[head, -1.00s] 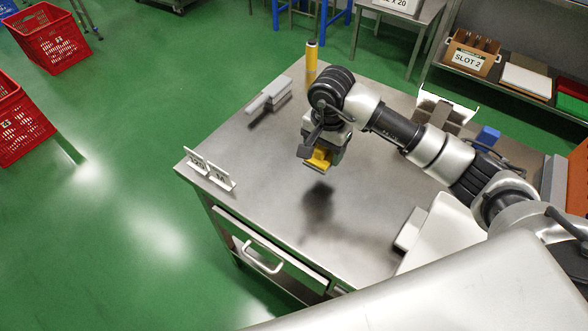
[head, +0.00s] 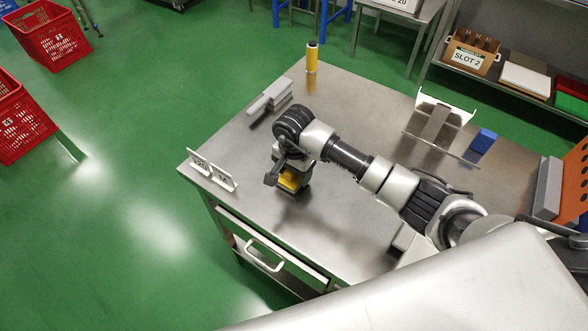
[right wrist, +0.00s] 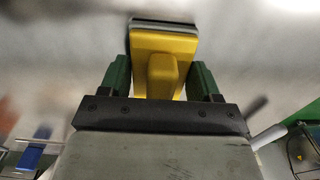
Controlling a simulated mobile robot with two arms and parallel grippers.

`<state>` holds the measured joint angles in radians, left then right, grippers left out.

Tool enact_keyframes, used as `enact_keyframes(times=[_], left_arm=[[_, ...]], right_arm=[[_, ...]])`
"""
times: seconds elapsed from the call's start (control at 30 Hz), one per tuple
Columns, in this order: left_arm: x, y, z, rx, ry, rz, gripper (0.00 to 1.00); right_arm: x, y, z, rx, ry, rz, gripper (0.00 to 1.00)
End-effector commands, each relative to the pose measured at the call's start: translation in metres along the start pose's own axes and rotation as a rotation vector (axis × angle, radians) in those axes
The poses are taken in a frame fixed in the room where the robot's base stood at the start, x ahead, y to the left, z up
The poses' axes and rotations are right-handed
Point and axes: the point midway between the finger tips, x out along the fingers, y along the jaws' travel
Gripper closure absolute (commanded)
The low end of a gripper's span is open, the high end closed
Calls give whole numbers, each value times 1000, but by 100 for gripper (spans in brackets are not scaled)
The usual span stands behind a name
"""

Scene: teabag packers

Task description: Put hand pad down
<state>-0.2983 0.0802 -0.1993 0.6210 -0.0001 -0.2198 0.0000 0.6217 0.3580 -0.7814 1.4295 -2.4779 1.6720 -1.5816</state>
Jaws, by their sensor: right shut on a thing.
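The hand pad is a yellow block with a grip and a grey-and-dark pad under it. In the right wrist view the hand pad (right wrist: 163,55) sits between the two green fingers of my right gripper (right wrist: 160,80), which is shut on it. In the head view my right gripper (head: 287,180) is low over the left part of the steel table (head: 340,225), with the yellow hand pad (head: 290,181) partly hidden by it. I cannot tell whether the pad touches the table. My left gripper is not in view.
White label stands (head: 222,177) are at the table's left edge. A white holder (head: 437,120) and a blue block (head: 482,141) are at the right. The table's near middle is clear.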

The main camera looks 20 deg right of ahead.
Motion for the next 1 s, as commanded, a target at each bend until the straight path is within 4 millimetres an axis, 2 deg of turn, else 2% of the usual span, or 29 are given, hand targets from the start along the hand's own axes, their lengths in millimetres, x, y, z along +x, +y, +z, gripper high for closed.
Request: enact_keyframes(times=[0.13, 0.17, 0.3, 0.57, 0.7, 0.77, 1.0], left_arm=[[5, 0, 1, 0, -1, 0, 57], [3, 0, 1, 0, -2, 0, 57], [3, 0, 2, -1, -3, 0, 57], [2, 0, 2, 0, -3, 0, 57], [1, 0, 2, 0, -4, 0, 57], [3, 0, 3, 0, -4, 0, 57], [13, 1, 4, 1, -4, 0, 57]], right_arm=[[4, 0, 0, 0, 1, -1, 63], [2, 0, 0, 0, 0, -1, 32], [2, 0, 0, 1, 0, -1, 12], [2, 0, 0, 0, 0, 0, 12], [-6, 0, -1, 0, 2, -2, 12], [-15, -1, -2, 1, 4, -4, 12], [-66, -1, -2, 0, 5, -4, 12]])
